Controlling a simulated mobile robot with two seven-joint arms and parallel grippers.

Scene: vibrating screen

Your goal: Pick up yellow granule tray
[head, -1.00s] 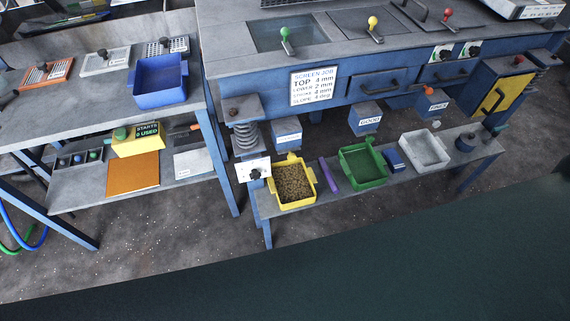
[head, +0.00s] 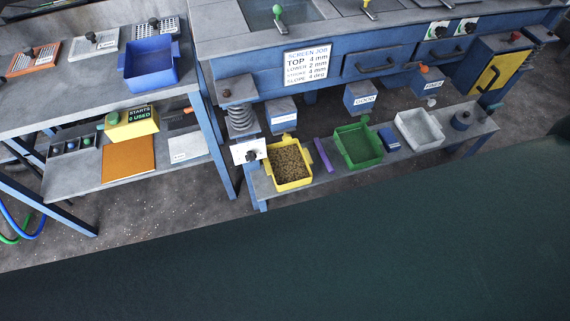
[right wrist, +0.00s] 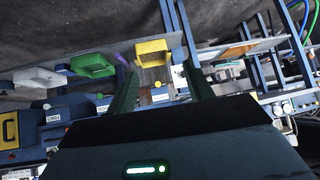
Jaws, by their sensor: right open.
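The yellow granule tray (head: 293,186) sits on the low grey shelf under the blue screen machine, at its left end, and holds brown granules. In the right wrist view the yellow tray (right wrist: 151,47) appears beyond and between the fingertips of my right gripper (right wrist: 160,72). That gripper is open, with nothing between its fingers, and is apart from the tray. Neither gripper shows in the head view.
On the shelf (head: 318,182), right of the yellow tray, are a purple bar (head: 323,154), a green tray (head: 359,146), a small blue box (head: 389,140) and a white tray (head: 420,131). A white knob panel (head: 249,152) stands close at the yellow tray's left. Chutes hang above.

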